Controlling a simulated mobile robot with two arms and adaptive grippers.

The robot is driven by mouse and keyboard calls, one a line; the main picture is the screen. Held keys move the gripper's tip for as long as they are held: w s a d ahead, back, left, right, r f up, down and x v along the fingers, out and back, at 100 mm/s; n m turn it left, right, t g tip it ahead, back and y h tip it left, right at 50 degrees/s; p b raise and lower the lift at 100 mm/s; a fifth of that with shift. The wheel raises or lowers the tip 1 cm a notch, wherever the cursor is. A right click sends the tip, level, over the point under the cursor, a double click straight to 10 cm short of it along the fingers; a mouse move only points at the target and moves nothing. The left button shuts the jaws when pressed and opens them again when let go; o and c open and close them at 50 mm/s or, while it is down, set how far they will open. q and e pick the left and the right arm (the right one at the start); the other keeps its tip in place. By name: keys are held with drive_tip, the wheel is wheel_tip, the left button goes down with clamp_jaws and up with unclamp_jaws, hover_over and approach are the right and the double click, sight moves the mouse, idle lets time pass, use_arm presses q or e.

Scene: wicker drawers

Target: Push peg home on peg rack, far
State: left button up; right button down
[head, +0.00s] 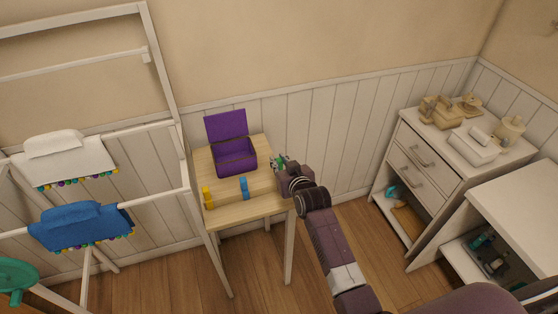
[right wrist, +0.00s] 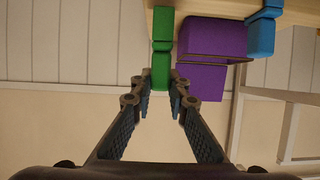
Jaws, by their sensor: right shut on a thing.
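A green peg (right wrist: 162,45) stands out from a pale wooden edge (right wrist: 205,8) in the right wrist view. My right gripper (right wrist: 160,84) is shut on its near end. In the head view the right gripper (head: 281,164) is at the right side of the small wooden table (head: 225,212), largely covering the green peg. A blue peg (head: 244,188) and a yellow peg (head: 208,197) stand toward the table's front. I cannot clearly tell the peg rack from the tabletop, nor how deep the green peg sits. My left gripper is not in view.
An open purple box (head: 235,163) stands at the back of the table, close to the right gripper. A white rack with a white cloth (head: 65,162) and a blue cloth (head: 80,230) stands left. A white drawer cabinet (head: 425,165) stands right.

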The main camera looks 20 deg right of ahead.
drive_tip(key=shift+p, duration=0.45)
idle(0.8)
drive_tip(key=shift+f+b, duration=1.6)
drive_tip(key=shift+f, duration=0.75)
drive_tip(key=c, duration=1.8)
unclamp_jaws()
drive_tip(key=shift+r, duration=0.1)
drive_tip(key=shift+s+r, duration=0.1)
drive_tip(key=shift+s, duration=0.4)
drive_tip(key=v, duration=1.1)
drive_tip(key=shift+w+r, duration=0.1)
